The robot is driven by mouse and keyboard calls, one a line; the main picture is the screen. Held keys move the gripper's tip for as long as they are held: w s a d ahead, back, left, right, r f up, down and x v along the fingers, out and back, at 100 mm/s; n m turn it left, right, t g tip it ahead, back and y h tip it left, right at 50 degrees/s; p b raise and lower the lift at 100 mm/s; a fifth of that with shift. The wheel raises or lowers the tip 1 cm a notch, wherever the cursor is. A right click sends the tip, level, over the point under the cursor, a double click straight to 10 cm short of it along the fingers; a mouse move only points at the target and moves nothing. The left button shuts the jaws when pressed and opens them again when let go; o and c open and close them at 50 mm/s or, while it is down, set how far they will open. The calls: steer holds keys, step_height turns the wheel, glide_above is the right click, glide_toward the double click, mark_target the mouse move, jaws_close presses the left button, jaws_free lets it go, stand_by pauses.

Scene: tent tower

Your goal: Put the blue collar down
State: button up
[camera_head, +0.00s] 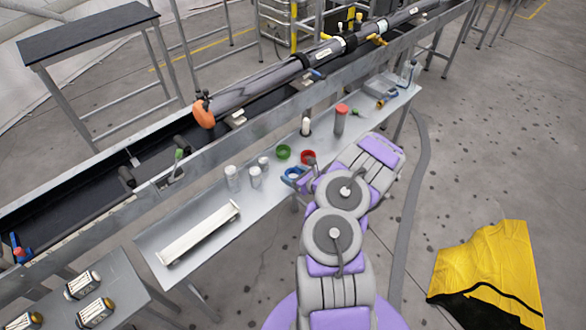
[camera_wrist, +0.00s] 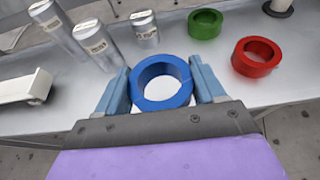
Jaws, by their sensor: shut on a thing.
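The blue collar (camera_wrist: 162,98) is a thick blue ring between the two grey-blue fingers of my gripper (camera_wrist: 163,88) in the wrist view. The fingers press on its left and right sides. In the head view the blue collar (camera_head: 292,174) shows at the front edge of the metal bench (camera_head: 262,193), partly hidden by my gripper (camera_head: 299,178). The bench top shows through the ring's hole. I cannot tell whether the collar touches the bench or hangs just above it.
A green collar (camera_wrist: 205,23) and a red collar (camera_wrist: 256,57) lie behind and right. Several labelled metal cylinders (camera_wrist: 97,44) stand at the left. A white bracket (camera_head: 200,233) lies on the bench's left part. A red-capped cylinder (camera_head: 341,119) stands farther right.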

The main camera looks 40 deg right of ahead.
mark_target(292, 169)
steer(key=w+d, duration=0.1)
steer(key=w, duration=0.1)
steer(key=w+d+b, duration=0.1)
steer(key=w, duration=0.1)
steer(key=w+d, duration=0.2)
steer(key=shift+f, duration=0.35)
steer(key=shift+d+f+b, duration=0.1)
steer(key=shift+f+b, duration=0.2)
steer(key=shift+b, duration=0.1)
steer(key=shift+f+b, duration=0.45)
steer(key=shift+f, duration=1)
steer(key=shift+w+f, duration=0.1)
steer(key=shift+f, duration=0.3)
steer(key=shift+f+b, duration=0.2)
steer(key=shift+b, duration=0.15)
steer(key=o, duration=1.1)
